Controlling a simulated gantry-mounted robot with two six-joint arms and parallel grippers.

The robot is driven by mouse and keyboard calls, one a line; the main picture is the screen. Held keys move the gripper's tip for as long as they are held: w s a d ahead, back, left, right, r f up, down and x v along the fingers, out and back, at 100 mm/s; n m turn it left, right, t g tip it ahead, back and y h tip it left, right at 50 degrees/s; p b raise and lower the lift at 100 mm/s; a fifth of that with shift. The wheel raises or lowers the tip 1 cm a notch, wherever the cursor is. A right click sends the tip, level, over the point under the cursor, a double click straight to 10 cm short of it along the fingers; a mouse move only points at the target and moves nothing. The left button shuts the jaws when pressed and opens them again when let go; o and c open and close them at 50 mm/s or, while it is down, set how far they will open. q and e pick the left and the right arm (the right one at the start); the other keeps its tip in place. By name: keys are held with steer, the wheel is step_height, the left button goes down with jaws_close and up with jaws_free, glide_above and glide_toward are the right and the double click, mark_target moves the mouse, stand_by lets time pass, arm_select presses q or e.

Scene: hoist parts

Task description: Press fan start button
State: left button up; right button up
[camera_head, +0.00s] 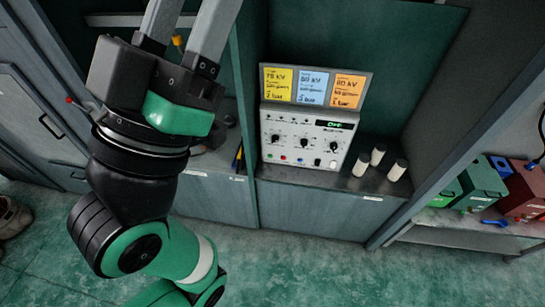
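A white control panel (304,136) stands on the cabinet top in the middle, with black knobs and a dark display with green letters that seem to read OFF. Along its lower edge is a row of small buttons, among them a red one (283,157) and a blue one (300,160). Their labels are too small to read, so I cannot tell which is the fan start button. My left gripper (188,14) is at the upper left, well apart from the panel, pointing up out of the picture. Its two grey fingers are spread with a gap between them; their tips are cut off. My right gripper is not in view.
A sign with yellow, blue and orange cards (312,86) stands above the panel. Several white cylinders (378,154) stand right of it. Green boxes (481,184) and a red box (520,190) sit on a right shelf. Cabinet walls flank the panel; the space before it is clear.

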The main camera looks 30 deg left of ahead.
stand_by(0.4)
arm_select(q)
jaws_close()
stand_by(1.6)
